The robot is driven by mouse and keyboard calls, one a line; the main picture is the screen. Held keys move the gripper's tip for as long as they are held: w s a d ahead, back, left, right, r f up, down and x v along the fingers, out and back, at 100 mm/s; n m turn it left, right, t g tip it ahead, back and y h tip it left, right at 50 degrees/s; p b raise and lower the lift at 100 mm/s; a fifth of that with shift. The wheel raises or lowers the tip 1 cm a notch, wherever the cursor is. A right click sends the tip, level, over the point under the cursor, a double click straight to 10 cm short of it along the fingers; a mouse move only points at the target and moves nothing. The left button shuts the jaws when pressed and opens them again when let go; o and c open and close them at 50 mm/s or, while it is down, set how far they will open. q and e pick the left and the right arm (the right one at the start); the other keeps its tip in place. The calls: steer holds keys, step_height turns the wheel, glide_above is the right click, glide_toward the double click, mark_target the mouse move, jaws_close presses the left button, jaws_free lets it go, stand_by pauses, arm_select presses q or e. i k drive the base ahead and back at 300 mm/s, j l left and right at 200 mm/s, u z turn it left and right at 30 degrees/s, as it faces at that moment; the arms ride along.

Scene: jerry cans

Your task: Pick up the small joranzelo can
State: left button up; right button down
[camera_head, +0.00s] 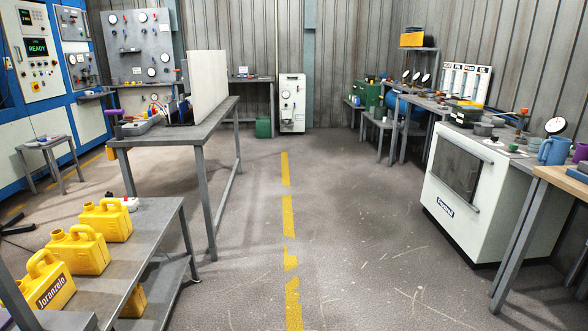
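A yellow jerry can (44,285) with a dark "Joranzelo" label stands at the near left on a grey metal table (160,235). A second yellow can (78,250) stands behind it, and a third yellow can (106,221) stands farther back. I see no readable label on these two. Part of another yellow can (133,303) shows on the lower shelf, mostly hidden by the tabletop. I cannot tell from the labels which can is the small one. Neither of my grippers is in view.
A long workbench (215,118) with a white panel stands beyond. A white cabinet (490,190) and benches line the right. The middle floor with its yellow dashed line (288,215) is clear.

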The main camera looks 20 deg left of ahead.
mark_target(49, 284)
steer(key=i+j+u, duration=0.15)
steer(key=i+u, duration=0.25)
steer(key=i, duration=0.3)
steer(key=i+l+u, duration=0.1)
steer(key=i+u, duration=0.35)
steer(key=i, duration=0.25)
steer(key=i+j+u, duration=0.1)
steer(key=i+u, duration=0.8)
steer(key=i+l+u, duration=0.25)
steer(key=i+u, duration=0.4)
steer(key=u, duration=0.2)
steer(key=i+u, duration=0.2)
steer(key=u, duration=0.15)
steer(key=i+u, duration=0.25)
steer(key=u, duration=0.15)
steer(key=i+l+u, duration=0.1)
steer(key=u, duration=0.55)
steer(key=i+l, duration=0.05)
